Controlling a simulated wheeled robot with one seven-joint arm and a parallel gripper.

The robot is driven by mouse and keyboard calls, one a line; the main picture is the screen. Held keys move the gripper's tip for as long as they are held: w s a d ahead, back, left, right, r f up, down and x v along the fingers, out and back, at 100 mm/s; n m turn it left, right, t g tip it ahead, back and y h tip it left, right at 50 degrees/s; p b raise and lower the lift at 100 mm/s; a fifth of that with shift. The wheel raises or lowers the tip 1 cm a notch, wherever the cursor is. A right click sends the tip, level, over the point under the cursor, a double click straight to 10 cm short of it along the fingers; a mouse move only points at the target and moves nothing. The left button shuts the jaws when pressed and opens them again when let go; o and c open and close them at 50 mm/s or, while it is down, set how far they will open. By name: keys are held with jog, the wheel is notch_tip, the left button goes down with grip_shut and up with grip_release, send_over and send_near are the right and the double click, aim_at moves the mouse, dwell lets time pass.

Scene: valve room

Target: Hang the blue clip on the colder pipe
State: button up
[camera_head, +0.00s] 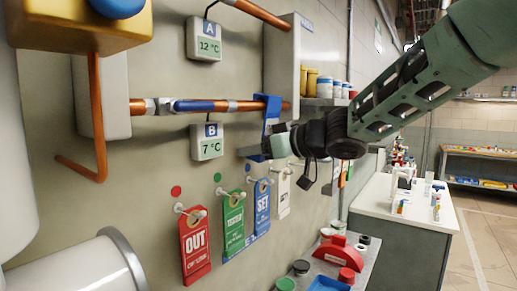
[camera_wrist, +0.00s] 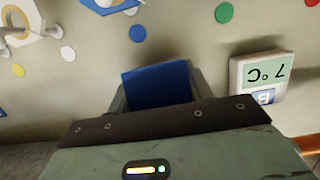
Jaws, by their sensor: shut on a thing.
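The blue clip (camera_head: 271,108) is over the lower copper pipe (camera_head: 236,106) near its right end, its top at the pipe and its body hanging below. Whether it is fully seated cannot be told. My gripper (camera_head: 262,152) is shut on the clip's lower part, below the pipe. In the wrist view, the clip (camera_wrist: 158,86) is between the fingers (camera_wrist: 160,92). Gauge B (camera_head: 207,142), wired to the lower pipe, reads 7 °C; it shows inverted in the wrist view (camera_wrist: 262,76). Gauge A (camera_head: 204,39), wired towards the upper copper pipe (camera_head: 262,13), reads 12 °C.
A red OUT tag (camera_head: 195,243), a green tag (camera_head: 234,222) and a blue SET tag (camera_head: 262,207) hang on pegs below. A blue valve handle (camera_head: 195,105) lies along the lower pipe. A grey box (camera_head: 281,65) and a shelf with jars (camera_head: 312,83) are close by.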

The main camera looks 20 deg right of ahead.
jog(key=o, duration=1.1)
jog(key=shift+p+v, duration=1.05)
jog(key=shift+v, duration=7.7)
jog(key=shift+f, duration=0.1)
